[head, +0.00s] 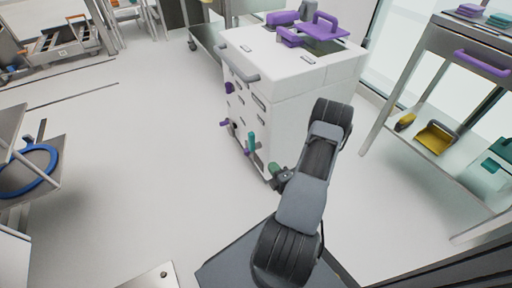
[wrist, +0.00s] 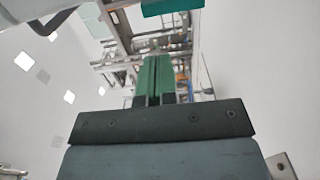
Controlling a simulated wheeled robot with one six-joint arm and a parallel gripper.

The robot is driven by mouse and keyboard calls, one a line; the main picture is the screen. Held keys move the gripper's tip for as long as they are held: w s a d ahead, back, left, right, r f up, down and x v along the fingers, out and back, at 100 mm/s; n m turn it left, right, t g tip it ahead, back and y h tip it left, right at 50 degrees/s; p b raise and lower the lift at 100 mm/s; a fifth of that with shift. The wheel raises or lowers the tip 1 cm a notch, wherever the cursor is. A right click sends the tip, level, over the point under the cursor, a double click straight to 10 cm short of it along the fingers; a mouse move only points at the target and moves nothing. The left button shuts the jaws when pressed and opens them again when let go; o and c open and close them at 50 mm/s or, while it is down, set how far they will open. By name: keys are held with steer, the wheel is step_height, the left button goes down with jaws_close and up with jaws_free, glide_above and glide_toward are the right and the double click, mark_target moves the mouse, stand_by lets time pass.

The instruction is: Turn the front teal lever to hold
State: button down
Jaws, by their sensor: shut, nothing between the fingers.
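A teal lever (head: 251,143) sticks up on the left face of the white cabinet (head: 310,120), near its lower front part. My gripper (head: 274,169) is low beside the cabinet's front corner, to the right of the lever and a little below it in the head view, apart from it. In the wrist view my gripper's green fingers (wrist: 155,78) are together with nothing between them. A teal piece (wrist: 168,6) is cut off at the top of the wrist view; I cannot tell whether it is the lever. The lever's labels are too small to read.
Purple levers (head: 226,122) sit farther back on the same cabinet face. Purple-handled parts (head: 318,28) lie on the cabinet top. A shelf rack (head: 430,110) stands at the right and a blue ring (head: 30,172) lies on a shelf at the left. The floor left of the cabinet is clear.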

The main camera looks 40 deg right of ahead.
mark_target(253, 140)
steer(key=shift+w, duration=0.15)
steer(key=w+b, duration=0.1)
steer(key=w, duration=0.3)
steer(key=w+d+b, duration=0.1)
steer(key=w+b, duration=0.1)
steer(key=w, duration=0.2)
steer(key=w+b, duration=0.1)
steer(key=w, duration=0.3)
steer(key=shift+w+d, duration=0.15)
steer(key=shift+d, duration=0.15)
steer(key=shift+w+d+b, duration=0.15)
steer(key=shift+w+b, duration=0.2)
steer(key=shift+w, duration=0.35)
steer(key=shift+r, duration=0.1)
